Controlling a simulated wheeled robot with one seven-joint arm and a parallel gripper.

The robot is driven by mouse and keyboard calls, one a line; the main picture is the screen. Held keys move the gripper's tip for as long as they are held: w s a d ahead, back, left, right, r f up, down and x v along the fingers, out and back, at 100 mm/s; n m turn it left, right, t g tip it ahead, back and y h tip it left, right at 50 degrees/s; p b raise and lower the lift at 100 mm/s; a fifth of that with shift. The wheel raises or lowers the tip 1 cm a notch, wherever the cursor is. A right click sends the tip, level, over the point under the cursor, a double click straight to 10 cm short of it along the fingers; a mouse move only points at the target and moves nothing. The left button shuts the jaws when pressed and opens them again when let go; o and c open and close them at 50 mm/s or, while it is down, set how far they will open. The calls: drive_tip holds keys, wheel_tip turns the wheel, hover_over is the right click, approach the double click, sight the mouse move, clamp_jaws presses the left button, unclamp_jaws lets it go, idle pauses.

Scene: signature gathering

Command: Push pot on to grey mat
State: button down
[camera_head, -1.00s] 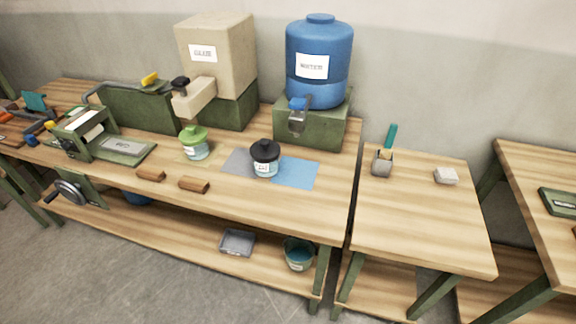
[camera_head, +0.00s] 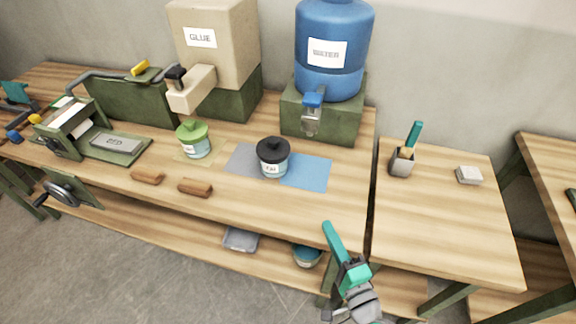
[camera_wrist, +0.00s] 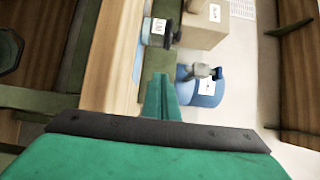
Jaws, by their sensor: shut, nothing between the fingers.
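The black-lidded pot (camera_head: 273,158), a clear jar with a label, stands upright where the grey mat (camera_head: 242,158) meets the blue mat (camera_head: 310,172). Its base appears to overlap both mats; the exact split is hard to tell. A labelled, dark-lidded jar, likely this pot, shows in the wrist view (camera_wrist: 157,29). My gripper (camera_head: 329,226), with teal fingers, is shut and empty, in front of the bench's front edge, right of and apart from the pot. Its closed fingers also show in the wrist view (camera_wrist: 160,80).
A green-lidded pot (camera_head: 194,140) stands left on a yellowish mat. Two brown blocks (camera_head: 195,188) lie near the front edge. The glue dispenser (camera_head: 215,45) and blue water tank (camera_head: 333,50) stand behind. A side table (camera_head: 445,220) holds a brush cup (camera_head: 402,162).

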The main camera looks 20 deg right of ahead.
approach(285, 161)
drive_tip(key=w+d, duration=0.3)
drive_tip(key=shift+w+a, duration=0.85)
drive_tip(key=shift+a, duration=0.05)
drive_tip(key=shift+w+a, duration=0.6)
drive_tip(key=shift+d, duration=0.1)
